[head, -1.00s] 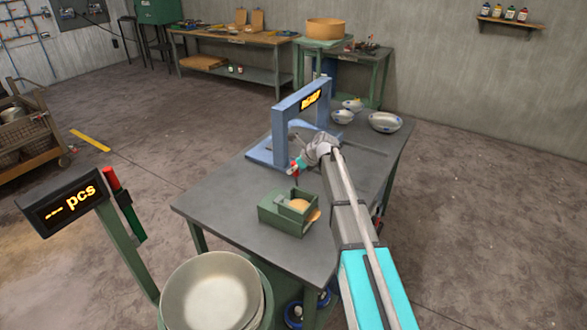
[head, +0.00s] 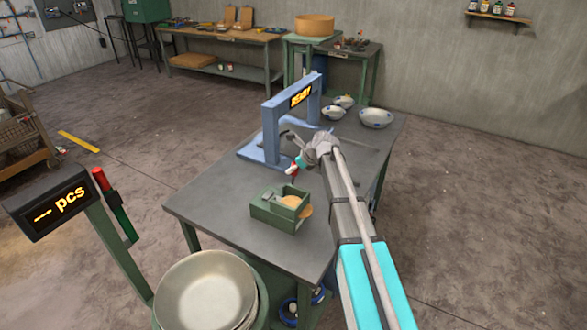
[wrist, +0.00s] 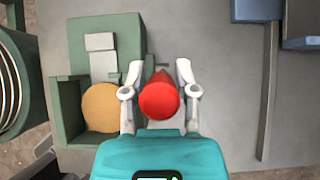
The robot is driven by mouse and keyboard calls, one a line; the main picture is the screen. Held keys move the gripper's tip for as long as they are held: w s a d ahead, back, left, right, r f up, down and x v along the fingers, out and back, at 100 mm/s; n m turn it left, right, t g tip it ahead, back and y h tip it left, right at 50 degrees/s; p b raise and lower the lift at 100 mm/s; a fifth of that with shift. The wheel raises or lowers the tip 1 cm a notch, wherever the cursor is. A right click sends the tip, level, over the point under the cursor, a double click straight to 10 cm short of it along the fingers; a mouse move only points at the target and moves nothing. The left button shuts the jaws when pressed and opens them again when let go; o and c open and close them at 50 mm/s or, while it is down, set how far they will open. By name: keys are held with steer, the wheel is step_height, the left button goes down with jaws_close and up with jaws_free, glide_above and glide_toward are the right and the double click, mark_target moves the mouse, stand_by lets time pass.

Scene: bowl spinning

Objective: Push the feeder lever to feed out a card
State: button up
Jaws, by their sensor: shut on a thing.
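The feeder (head: 268,216) is a green box near the front right of the grey table; it also shows at left in the wrist view (wrist: 58,105). A round tan card (wrist: 100,108) lies in its lower opening. A pale grey piece (wrist: 101,42), perhaps the lever, lies on its top; I cannot tell for sure. My gripper (head: 293,170) is above the table, behind the feeder in the head view. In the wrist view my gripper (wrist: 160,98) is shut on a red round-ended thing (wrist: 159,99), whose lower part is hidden.
A blue arch (head: 272,135) with a lit READY sign stands farther back on the table (head: 215,205). Several white-and-blue bowls (head: 376,118) sit at the far right. A metal bowl (head: 205,292) stands front left, by a "pcs" display (head: 52,204). The table's left part is clear.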

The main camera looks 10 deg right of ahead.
mark_target(297, 174)
steer(key=shift+s, duration=0.1)
steer(key=shift+s+d+f+b, duration=0.2)
steer(key=shift+s+d, duration=0.25)
steer(key=shift+d, duration=0.15)
steer(key=shift+s+d+f+b, duration=0.2)
steer(key=shift+s+d, duration=0.2)
steer(key=shift+d, duration=0.2)
steer(key=o, duration=1.3)
steer(key=shift+r, duration=0.1)
steer(key=shift+r, duration=0.15)
